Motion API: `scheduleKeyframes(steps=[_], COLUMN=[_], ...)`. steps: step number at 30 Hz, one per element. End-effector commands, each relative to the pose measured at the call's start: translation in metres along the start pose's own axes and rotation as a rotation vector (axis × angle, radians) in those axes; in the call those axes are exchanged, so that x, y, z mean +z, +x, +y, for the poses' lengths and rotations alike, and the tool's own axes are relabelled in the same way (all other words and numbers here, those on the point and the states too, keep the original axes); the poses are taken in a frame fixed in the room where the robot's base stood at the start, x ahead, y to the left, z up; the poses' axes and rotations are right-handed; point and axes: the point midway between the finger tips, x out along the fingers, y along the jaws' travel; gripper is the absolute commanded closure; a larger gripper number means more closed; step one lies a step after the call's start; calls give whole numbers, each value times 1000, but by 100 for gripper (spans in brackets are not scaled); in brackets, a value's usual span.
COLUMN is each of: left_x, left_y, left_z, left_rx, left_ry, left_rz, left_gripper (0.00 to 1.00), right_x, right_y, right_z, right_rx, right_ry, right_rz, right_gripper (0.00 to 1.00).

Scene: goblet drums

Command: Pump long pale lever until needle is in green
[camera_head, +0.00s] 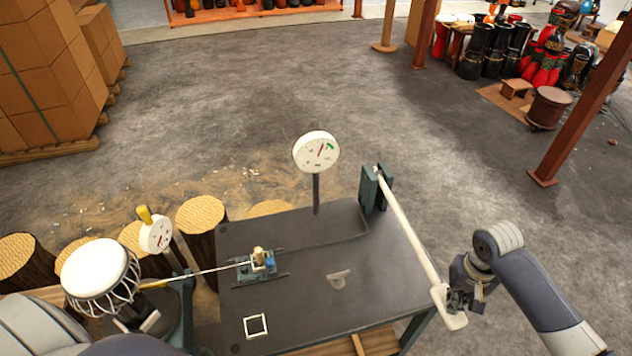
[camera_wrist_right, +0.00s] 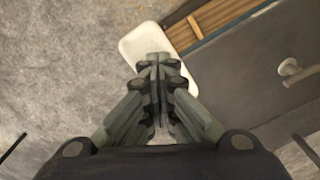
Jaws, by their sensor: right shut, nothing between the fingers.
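The long pale lever (camera_head: 408,228) runs from a dark green bracket (camera_head: 372,190) at the table's back right corner down to a wide flat end (camera_head: 452,321) past the right edge. My right gripper (camera_head: 459,299) is shut and empty, with its tips at that flat end. In the right wrist view the shut fingertips (camera_wrist_right: 156,60) overlap the pale flat end (camera_wrist_right: 140,42); whether they touch it is unclear. The round white gauge (camera_head: 316,151) stands on a post behind the table. Its red needle points up and slightly right, left of the green mark. My left gripper is not visible.
The dark table (camera_head: 300,285) carries a small clamp device (camera_head: 257,264) with a rod leading left. A white drum (camera_head: 97,269) and a second gauge (camera_head: 157,235) stand left. Wood stumps (camera_head: 200,214) line the table's left and back. Floor to the right is clear.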

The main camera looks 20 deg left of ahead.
Motion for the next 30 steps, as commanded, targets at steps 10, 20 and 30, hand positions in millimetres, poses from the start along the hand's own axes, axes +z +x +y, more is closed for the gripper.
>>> scheduleKeyframes(steps=[10,20,30], left_x=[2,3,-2], left_y=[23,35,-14], left_z=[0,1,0], left_rx=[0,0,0], left_ry=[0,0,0], left_rz=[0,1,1], left_gripper=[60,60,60], right_x=[0,-1,1], right_y=[48,78,32], right_z=[-2,-2,-1], right_rx=[0,1,0], right_ry=[0,-1,0], right_rz=[-4,-6,-5], right_gripper=[100,100,100])
